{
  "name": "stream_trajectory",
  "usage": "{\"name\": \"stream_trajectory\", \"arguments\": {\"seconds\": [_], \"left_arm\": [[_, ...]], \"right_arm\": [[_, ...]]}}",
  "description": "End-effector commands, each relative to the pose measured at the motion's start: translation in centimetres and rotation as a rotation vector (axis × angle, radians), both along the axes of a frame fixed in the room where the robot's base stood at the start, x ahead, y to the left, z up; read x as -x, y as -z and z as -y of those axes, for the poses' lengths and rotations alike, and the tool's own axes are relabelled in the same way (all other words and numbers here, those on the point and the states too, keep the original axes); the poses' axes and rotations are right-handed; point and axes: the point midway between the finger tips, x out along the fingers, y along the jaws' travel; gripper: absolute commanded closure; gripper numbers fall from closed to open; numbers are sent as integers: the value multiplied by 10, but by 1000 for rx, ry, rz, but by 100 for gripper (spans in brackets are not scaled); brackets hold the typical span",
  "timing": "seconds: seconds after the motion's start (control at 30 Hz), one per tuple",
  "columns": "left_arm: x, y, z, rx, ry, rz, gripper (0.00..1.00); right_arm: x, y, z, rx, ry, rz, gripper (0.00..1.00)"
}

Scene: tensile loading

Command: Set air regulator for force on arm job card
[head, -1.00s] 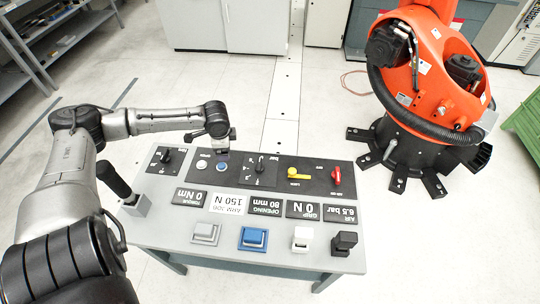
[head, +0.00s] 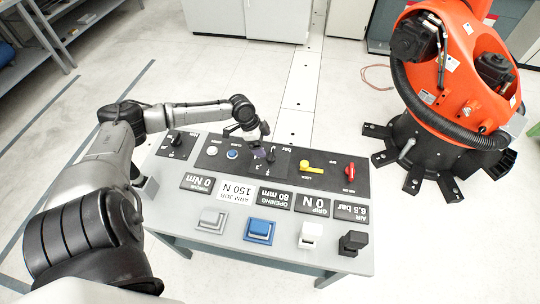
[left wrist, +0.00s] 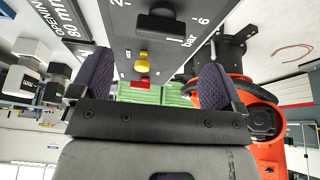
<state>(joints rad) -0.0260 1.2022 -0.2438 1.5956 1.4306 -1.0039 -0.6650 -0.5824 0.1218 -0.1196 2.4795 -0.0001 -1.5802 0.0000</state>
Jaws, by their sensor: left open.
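The air regulator is a black knob on a dark dial marked in bar; in the left wrist view the knob (left wrist: 158,24) stands just beyond the fingers. In the head view the regulator dial panel (head: 285,163) is partly hidden by my left gripper (head: 262,143), which is over it. In the left wrist view my left gripper (left wrist: 155,80) is open and empty, its two dark padded fingers wide apart, with the knob between them in the picture. The white arm job card (head: 236,192) reads 150 N. My right gripper is not in view.
The panel also holds a yellow lock lever (head: 312,167), a red knob (head: 350,171), a blue button (head: 232,155) and a white button (head: 212,151). Display plates read air 6.5 bar (head: 351,211) and grip 0 N (head: 312,204). An orange robot (head: 465,95) stands to the right.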

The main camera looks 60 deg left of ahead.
Motion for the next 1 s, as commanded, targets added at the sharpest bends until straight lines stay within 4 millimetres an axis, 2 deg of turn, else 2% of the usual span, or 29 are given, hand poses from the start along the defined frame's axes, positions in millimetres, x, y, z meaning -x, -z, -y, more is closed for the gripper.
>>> {"name": "stream_trajectory", "arguments": {"seconds": [0.1,0.4,0.6,0.93,1.0], "left_arm": [[-8,22,6,3,-1,2,6],[-18,57,15,0,-1,0,6],[-21,65,17,-1,0,0,6],[-22,67,18,-2,1,-1,6],[-22,67,17,-2,0,-1,12]], "right_arm": [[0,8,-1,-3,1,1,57],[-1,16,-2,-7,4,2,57],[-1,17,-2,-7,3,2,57],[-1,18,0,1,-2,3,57],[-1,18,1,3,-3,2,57]]}}
